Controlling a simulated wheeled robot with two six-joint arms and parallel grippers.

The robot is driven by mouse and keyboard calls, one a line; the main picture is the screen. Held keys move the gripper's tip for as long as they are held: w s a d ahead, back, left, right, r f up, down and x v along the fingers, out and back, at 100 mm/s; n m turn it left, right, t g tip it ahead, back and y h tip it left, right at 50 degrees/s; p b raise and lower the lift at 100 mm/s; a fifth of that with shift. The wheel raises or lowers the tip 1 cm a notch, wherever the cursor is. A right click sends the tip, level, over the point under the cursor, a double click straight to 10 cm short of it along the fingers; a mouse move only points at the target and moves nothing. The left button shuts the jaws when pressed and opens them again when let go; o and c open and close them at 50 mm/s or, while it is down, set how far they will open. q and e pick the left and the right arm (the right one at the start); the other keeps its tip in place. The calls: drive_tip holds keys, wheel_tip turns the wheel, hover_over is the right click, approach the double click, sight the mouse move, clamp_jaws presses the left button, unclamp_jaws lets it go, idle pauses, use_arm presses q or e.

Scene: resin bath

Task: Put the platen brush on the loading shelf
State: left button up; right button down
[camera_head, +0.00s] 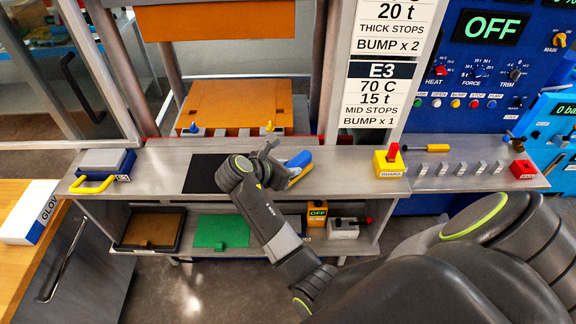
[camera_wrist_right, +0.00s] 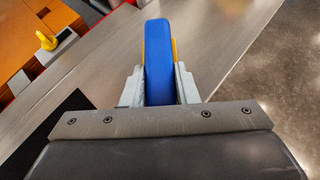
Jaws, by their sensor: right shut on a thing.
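The platen brush is a blue block with a yellow-orange side. It shows in the head view (camera_head: 299,160) and in the right wrist view (camera_wrist_right: 158,55). My right gripper (camera_wrist_right: 160,88) is shut on it, with one finger on each side. In the head view the right gripper (camera_head: 283,170) is over the grey loading shelf (camera_head: 340,164), right of the dark mat. I cannot tell whether the brush touches the shelf. My left gripper is not in view.
A black mat (camera_head: 203,173) lies left of my gripper. A yellow box with a red button (camera_head: 388,161) stands to the right. The orange press platen (camera_head: 237,104) is behind. Trays lie on the lower shelf.

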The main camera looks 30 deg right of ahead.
drive_tip(key=shift+f, duration=0.5)
idle(0.3)
drive_tip(key=c, duration=1.1)
unclamp_jaws()
drive_tip(key=shift+o, duration=0.2)
